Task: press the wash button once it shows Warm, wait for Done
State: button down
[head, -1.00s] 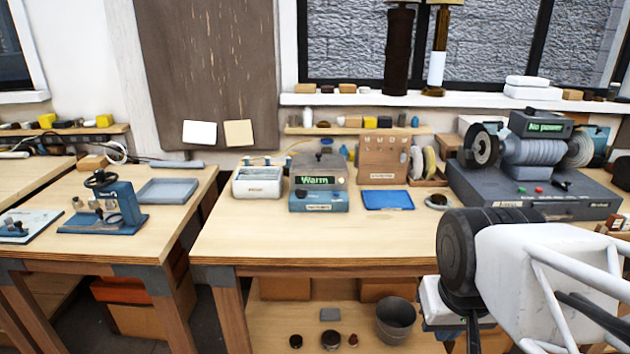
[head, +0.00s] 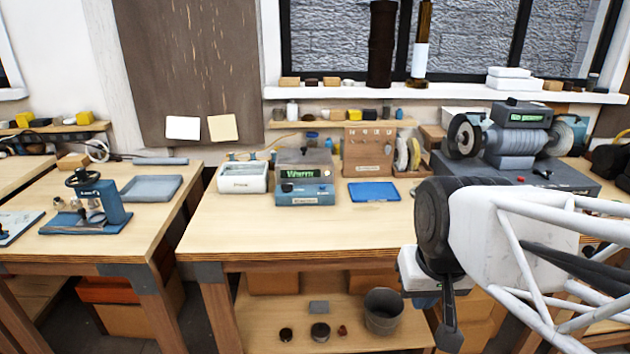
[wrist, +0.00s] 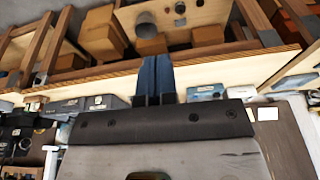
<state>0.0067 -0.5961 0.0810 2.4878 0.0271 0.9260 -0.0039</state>
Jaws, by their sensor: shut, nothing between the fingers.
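The wash machine (head: 304,180) is a blue-grey box with a grey lid on the middle bench. Its green display (head: 300,174) reads Warm. Small buttons show on its front panel, but the wash button cannot be told apart at this size. My gripper (wrist: 156,62) shows in the wrist view with its blue fingers together and nothing between them. In the head view my arm's end (head: 440,270) is in front of the bench's front edge, right of the machine and well apart from it. The fingers are mostly hidden in the head view.
A white box (head: 243,178) stands left of the machine, and a blue mat (head: 374,192) lies to its right. A grinder-like machine (head: 512,150) stands at the right. The bench front (head: 270,228) is clear. A dark bucket (head: 383,312) sits on the lower shelf.

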jog(key=w+a+r+t+y, duration=0.1)
jog(key=w+a+r, duration=0.1)
jog(key=w, duration=0.8)
jog(key=w+a+r+y, duration=0.1)
jog(key=w+a+r, duration=0.15)
jog(key=w, duration=0.75)
jog(key=m+t+y, duration=0.2)
jog(key=t+y, duration=0.1)
send_over(322, 187)
notch_tip(322, 187, down, 10)
jog(key=f, duration=0.1)
jog(key=shift+w+d+t, duration=0.3)
jog(key=shift+w+d, duration=0.1)
jog(key=shift+w, duration=0.25)
jog(key=shift+f, duration=0.2)
jog(key=shift+f, duration=4.2)
jog(key=shift+f, duration=0.6)
